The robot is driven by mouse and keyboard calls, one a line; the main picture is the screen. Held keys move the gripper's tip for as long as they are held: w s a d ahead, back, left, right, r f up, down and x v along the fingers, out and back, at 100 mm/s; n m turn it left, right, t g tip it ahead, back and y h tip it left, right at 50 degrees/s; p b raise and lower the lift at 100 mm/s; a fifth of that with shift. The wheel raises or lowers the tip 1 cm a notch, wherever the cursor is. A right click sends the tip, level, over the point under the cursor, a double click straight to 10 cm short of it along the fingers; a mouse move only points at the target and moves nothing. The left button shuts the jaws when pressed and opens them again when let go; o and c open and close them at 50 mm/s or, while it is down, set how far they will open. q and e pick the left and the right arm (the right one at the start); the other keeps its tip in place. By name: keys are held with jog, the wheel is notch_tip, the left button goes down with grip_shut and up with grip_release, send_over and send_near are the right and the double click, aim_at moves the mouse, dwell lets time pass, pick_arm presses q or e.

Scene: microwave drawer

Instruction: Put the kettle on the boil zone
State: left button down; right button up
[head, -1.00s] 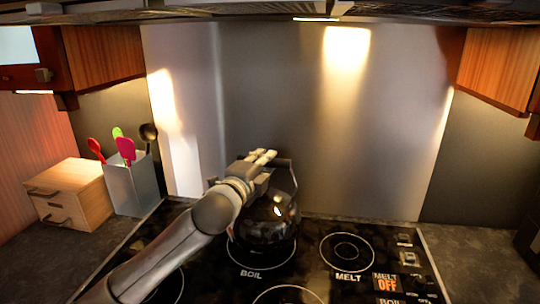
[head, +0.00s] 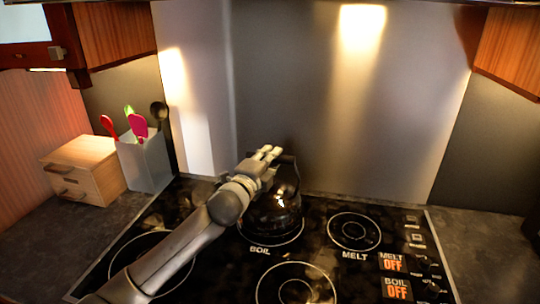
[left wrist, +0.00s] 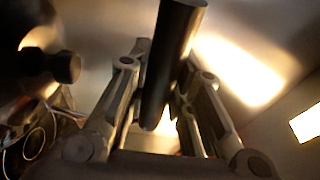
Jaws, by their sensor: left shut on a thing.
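The kettle (head: 276,214) is dark and glossy, with its handle up. In the head view it is upright over the ring of the boil zone (head: 272,242), just behind the BOIL label. It sits at or very near the glass; I cannot tell if it touches. My left gripper (head: 268,154) is at the top of the kettle, shut on its handle. In the left wrist view the dark handle bar (left wrist: 172,65) lies between the two fingers (left wrist: 158,120). The kettle's far side is hidden. My right gripper is not in view.
The black cooktop (head: 186,236) has other rings, including the melt zone (head: 354,231). Two display tiles (head: 394,263) read MELT OFF and BOIL OFF. A utensil holder (head: 145,163) and a small wooden drawer box (head: 86,170) stand at the left. A wall panel (head: 290,80) rises behind.

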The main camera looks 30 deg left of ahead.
pick_arm(q)
jog(key=shift+r, duration=0.3)
jog(key=shift+f, duration=0.1)
jog(key=c, duration=1.5)
grip_release()
jog(key=shift+f, duration=0.25)
jog(key=shift+o, duration=1)
jog(key=shift+s+d, duration=0.1)
jog(key=shift+r, duration=0.1)
jog(key=shift+s, duration=0.5)
jog(key=s+b, duration=0.2)
jog(key=s, duration=0.9)
jog(key=shift+d+b, duration=0.25)
jog(key=shift+b, duration=0.15)
